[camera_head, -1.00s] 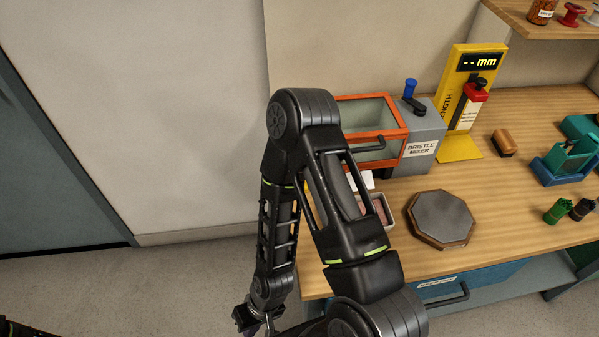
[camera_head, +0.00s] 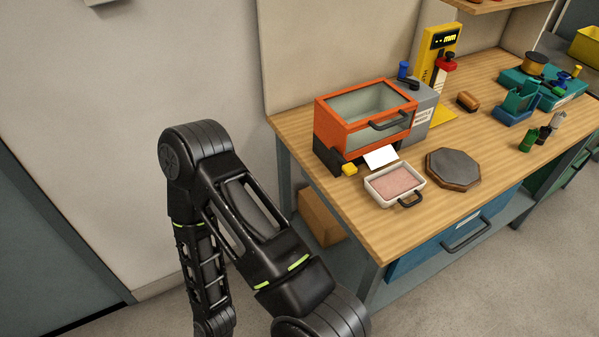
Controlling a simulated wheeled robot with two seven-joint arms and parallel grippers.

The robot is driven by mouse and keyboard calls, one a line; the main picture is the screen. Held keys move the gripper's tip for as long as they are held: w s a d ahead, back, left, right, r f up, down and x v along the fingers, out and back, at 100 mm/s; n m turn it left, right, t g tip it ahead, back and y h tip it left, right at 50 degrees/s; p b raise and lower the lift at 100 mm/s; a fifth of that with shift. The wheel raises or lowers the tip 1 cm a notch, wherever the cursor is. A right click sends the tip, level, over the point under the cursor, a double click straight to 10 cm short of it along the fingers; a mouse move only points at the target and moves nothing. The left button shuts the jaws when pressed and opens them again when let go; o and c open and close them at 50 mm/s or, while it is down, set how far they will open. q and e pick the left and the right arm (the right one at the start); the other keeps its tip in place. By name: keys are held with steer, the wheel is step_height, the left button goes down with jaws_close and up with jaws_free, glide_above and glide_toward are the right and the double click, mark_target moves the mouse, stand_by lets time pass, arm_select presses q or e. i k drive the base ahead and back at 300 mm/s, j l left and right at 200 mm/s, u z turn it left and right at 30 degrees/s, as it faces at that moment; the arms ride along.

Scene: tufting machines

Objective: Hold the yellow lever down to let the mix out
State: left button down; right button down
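The bristle mixer (camera_head: 332,128) stands on the wooden bench, with an orange frame, a clear window and a grey side block. Its small yellow lever (camera_head: 349,169) sticks out low at the front left, by a dark base. A white tray (camera_head: 378,194) with a pinkish fill and a dark handle sits in front of the mixer. One of my arms (camera_head: 235,225) bends up in the lower left, clear of the lever in the picture; its hand is below the frame. Neither gripper shows.
A white card (camera_head: 381,157) lies between mixer and tray. An octagonal grey-topped block (camera_head: 453,168) sits right of the tray. A yellow gauge (camera_head: 437,58) stands behind. A cardboard box (camera_head: 322,219) is under the bench. The floor left of the bench is open.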

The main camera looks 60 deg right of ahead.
mark_target(349, 170)
steer(key=j+z, duration=0.1)
steer(key=z, duration=3.3)
